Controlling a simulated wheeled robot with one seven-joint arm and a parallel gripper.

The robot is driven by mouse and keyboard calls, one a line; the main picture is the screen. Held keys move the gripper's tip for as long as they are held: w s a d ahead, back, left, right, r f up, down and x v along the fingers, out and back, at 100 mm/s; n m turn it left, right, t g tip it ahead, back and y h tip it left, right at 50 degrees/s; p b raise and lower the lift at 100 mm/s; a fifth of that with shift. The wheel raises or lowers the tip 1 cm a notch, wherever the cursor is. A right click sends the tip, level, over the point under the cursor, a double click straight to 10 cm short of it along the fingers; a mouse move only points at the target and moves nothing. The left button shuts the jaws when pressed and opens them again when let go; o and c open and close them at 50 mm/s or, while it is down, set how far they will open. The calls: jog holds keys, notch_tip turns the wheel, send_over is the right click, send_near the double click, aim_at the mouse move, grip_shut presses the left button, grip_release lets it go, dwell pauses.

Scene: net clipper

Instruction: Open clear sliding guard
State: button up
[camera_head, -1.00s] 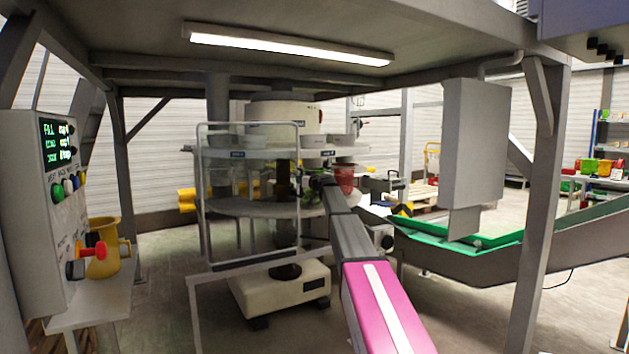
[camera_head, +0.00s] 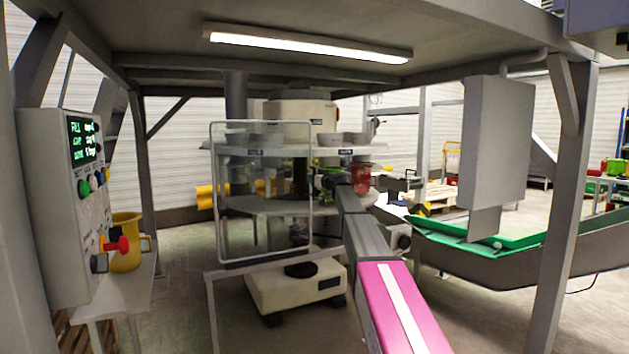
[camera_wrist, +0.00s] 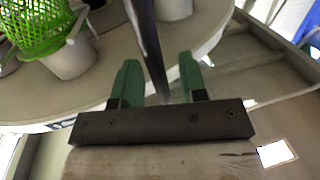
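The clear sliding guard (camera_head: 262,190) is an upright see-through panel in a thin grey frame. It stands in front of the left part of the round machine (camera_head: 232,207). My gripper (camera_head: 327,184) is at the guard's right edge, small and partly hidden by my arm in the head view. In the wrist view my gripper (camera_wrist: 158,80) has two green fingers spread apart. A dark grey bar (camera_wrist: 148,45), apparently the guard's frame, runs between them with gaps on both sides. I cannot tell whether either finger touches it.
A control panel (camera_head: 65,200) and a yellow cup (camera_head: 127,245) are at the left. A red container (camera_head: 361,178) stands beside my gripper on the machine. A green basket (camera_wrist: 35,25) sits in a white pot in the wrist view. A grey post (camera_head: 562,220) and green conveyor (camera_head: 450,238) are right.

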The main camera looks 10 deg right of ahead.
jog(key=shift+s, duration=0.15)
jog(key=v, duration=1)
jog(key=shift+s+d, duration=0.2)
jog(key=shift+f, duration=0.1)
jog(key=s+a+f+m+g+h, duration=0.1)
jog(key=s+a+f+g, duration=0.15)
jog(key=s+f, duration=0.65)
jog(key=s+a+f+g+h, duration=0.1)
jog(key=s+f+g, duration=0.3)
jog(key=f, duration=0.9)
jog(key=s+a+f+m+g+h, duration=0.1)
jog(key=s+a+f+g, duration=0.1)
jog(key=s+f, duration=0.85)
jog(key=s+d+f+m+g+h, duration=0.2)
jog(key=s+f+g+h, duration=0.1)
jog(key=s+f, duration=0.6)
jog(key=s+d+f+m+g+h, duration=0.2)
jog(key=s+f, duration=0.7)
jog(key=s, duration=0.7)
jog(key=shift+s+d+f+g+h, duration=0.15)
jog(key=shift+d+f+g+h, duration=0.2)
jog(key=shift+g+h, duration=0.45)
